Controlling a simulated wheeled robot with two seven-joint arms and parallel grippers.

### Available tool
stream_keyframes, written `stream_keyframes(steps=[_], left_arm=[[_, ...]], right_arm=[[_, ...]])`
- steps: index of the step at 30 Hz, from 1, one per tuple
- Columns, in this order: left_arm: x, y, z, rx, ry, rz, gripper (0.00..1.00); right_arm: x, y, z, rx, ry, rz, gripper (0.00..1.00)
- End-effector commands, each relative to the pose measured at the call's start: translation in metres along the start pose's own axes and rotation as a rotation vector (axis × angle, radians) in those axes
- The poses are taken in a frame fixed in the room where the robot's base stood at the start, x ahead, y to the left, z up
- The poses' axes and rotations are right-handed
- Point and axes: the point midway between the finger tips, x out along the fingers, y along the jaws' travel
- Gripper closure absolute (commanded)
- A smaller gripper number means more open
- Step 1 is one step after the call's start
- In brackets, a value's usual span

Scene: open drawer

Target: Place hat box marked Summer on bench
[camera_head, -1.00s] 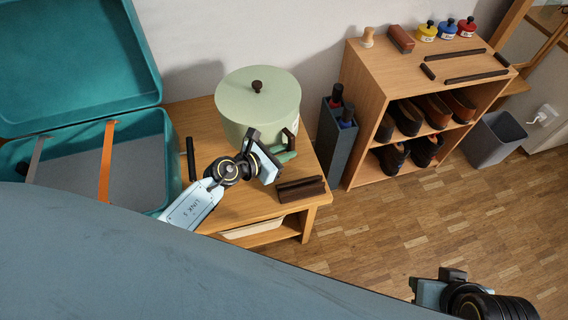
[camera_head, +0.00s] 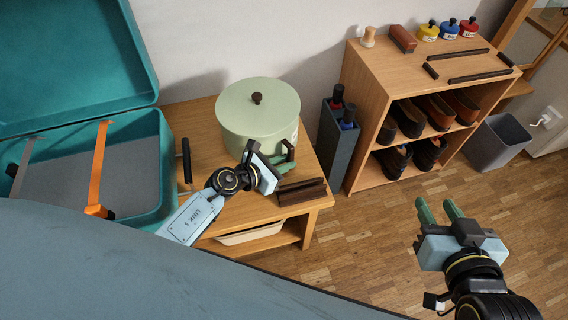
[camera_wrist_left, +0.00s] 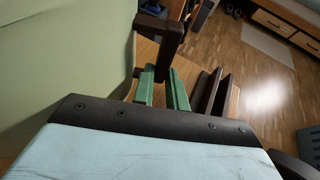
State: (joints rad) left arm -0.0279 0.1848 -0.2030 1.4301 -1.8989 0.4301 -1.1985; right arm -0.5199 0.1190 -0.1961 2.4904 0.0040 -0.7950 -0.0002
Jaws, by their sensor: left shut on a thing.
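The hat box (camera_head: 258,122) is a pale green round box with a dark knob on its lid. It is upright over the back right of the wooden bench (camera_head: 213,244), resting on it or just above; its base is partly hidden. A pale label shows at its right side, too small to read. My left gripper (camera_head: 284,158) is shut on the dark side handle (camera_wrist_left: 167,35), and the pale green box wall fills the left of the left wrist view. My right gripper (camera_head: 436,211) is open and empty over the floor at the right.
A teal trunk (camera_head: 165,150) with its lid up stands at the left. A dark grooved block (camera_head: 302,191) lies at the bench's right end. Floor in front is clear.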

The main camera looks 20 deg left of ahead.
Motion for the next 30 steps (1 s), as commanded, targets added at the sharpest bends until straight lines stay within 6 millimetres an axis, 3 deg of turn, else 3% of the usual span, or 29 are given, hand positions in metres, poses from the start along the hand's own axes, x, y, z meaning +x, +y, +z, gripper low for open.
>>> stream_keyframes(steps=[12, 13, 18, 30], left_arm=[[0.0008, 0.0009, 0.0006, 0.004, -0.003, 0.002, 1.00], [0.0005, 0.0001, -0.0011, 0.000, 0.000, 0.000, 0.83], [0.0004, 0.0001, -0.0009, 0.000, 0.000, 0.000, 0.64], [-0.0031, 0.0003, 0.0002, 0.000, 0.001, 0.000, 0.64]], right_arm=[[0.0006, -0.0009, -0.0048, 0.000, 0.029, -0.002, 0.64], [0.0006, -0.0010, -0.0055, 0.000, 0.031, -0.002, 0.64], [0.0005, -0.0010, -0.0051, 0.000, 0.029, -0.002, 0.64], [-0.0006, -0.0001, 0.0000, 0.000, -0.009, 0.000, 0.64]])
